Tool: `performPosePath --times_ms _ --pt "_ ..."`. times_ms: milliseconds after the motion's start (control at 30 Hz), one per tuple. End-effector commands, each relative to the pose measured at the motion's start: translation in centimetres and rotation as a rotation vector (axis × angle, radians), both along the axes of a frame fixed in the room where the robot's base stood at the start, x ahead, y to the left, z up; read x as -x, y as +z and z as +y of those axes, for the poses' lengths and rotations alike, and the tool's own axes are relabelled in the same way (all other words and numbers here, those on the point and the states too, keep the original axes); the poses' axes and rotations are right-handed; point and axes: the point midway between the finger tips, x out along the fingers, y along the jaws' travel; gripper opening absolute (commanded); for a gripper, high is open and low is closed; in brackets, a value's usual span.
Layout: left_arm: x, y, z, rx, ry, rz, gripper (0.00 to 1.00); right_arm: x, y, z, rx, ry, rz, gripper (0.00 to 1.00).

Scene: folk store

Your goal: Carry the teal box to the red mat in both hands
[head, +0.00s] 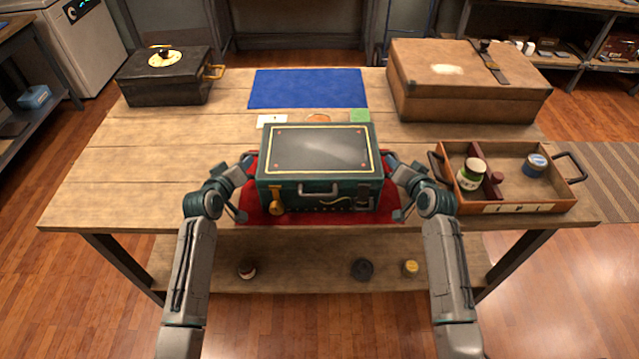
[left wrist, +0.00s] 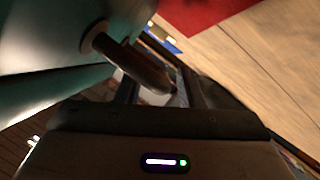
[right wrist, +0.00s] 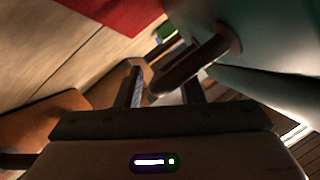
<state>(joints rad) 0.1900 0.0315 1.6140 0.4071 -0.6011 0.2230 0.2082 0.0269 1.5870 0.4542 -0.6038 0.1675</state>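The teal box (head: 318,195), with a dark gold-edged lid, is level over the red mat (head: 247,202). Red shows along its left, right and front sides. I cannot tell whether its underside touches the mat. My left gripper (left wrist: 160,90) is at its left side, fingers around a dark side handle (left wrist: 140,65). My right gripper (right wrist: 163,88) is at its right side, fingers around the other side handle (right wrist: 200,60). Both appear closed on these handles, though the contact is partly hidden. The mat also shows in the left wrist view (left wrist: 200,12) and right wrist view (right wrist: 118,12).
On the table (head: 130,165), a blue mat (head: 308,88) lies behind the box. A black case (head: 165,82) stands back left, a brown case (head: 465,85) back right. An open wooden tray (head: 520,192) with jars is close to my right arm. The table's left side is clear.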

Motion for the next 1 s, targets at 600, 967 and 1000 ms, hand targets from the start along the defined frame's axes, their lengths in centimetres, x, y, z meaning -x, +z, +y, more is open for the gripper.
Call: performPosePath --times_ms 600,967,1000 --pt "10.0 3.4 2.3 -0.002 0.0 -0.001 0.34 0.0 0.0 0.0 0.0 0.0 0.0 0.34" --pt "10.5 3.7 2.4 -0.001 0.0 -0.001 0.34 3.7 1.2 -1.0 0.003 0.0 -0.001 0.34" --pt "10.5 3.7 2.4 -0.001 0.0 -0.001 0.34 4.5 1.5 -1.2 0.003 0.0 -0.001 0.34"
